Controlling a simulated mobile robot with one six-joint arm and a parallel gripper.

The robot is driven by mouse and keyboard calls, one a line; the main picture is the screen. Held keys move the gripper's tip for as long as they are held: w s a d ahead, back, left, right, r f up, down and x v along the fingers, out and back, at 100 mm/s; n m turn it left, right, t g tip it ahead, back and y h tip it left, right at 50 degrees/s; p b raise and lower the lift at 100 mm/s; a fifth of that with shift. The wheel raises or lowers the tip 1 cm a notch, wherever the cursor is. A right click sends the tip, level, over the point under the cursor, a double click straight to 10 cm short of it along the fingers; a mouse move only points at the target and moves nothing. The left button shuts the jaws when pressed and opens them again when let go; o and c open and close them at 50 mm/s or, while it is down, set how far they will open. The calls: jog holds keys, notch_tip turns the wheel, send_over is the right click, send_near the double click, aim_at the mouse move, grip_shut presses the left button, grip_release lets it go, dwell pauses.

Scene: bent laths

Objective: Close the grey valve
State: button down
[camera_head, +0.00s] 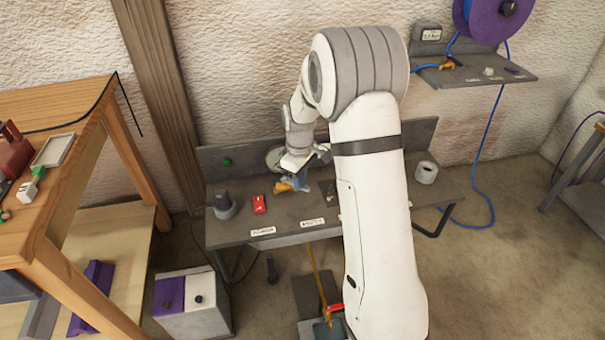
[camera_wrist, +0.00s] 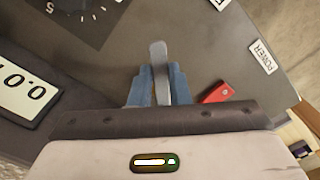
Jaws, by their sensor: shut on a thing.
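The grey valve shows as a flat grey lever (camera_wrist: 159,65) in the wrist view, standing between the two blue fingers of my gripper (camera_wrist: 158,84). The fingers are shut on the lever, and its rounded end sticks out past their tips. The lower part of the valve is mostly hidden by the fingers and the gripper body. In the head view, my gripper (camera_head: 298,181) is low over the dark workbench (camera_head: 290,212). A small brass-coloured part (camera_head: 283,187) shows beside the fingers. The lever cannot be made out there.
A grey knob device (camera_head: 225,205) stands farther left. A white roll (camera_head: 426,172) sits at right.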

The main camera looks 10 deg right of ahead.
jog(key=a+m, duration=0.1)
jog(key=m, duration=0.1)
jog(key=s+m, duration=0.1)
jog(key=m, duration=0.1)
jog(key=shift+s+a+m+p, duration=0.1)
jog(key=shift+a+m+p, duration=0.2)
jog(key=shift+a+p, duration=0.1)
jog(key=shift+s+a+m+p, duration=0.15)
jog(key=shift+a+m, duration=0.35)
jog(key=shift+m, duration=0.65)
jog(key=shift+a+m+p, duration=0.15)
jog(key=shift+a+m, duration=0.35)
jog(key=shift+m, duration=0.65)
jog(key=c, duration=1.4)
grip_release()
jog(key=shift+o, duration=0.2)
jog(key=shift+r, duration=0.1)
notch_tip(320, 180, up, 8)
jog(key=p, duration=0.1)
jog(key=shift+f, duration=0.2)
jog(key=shift+s, duration=0.1)
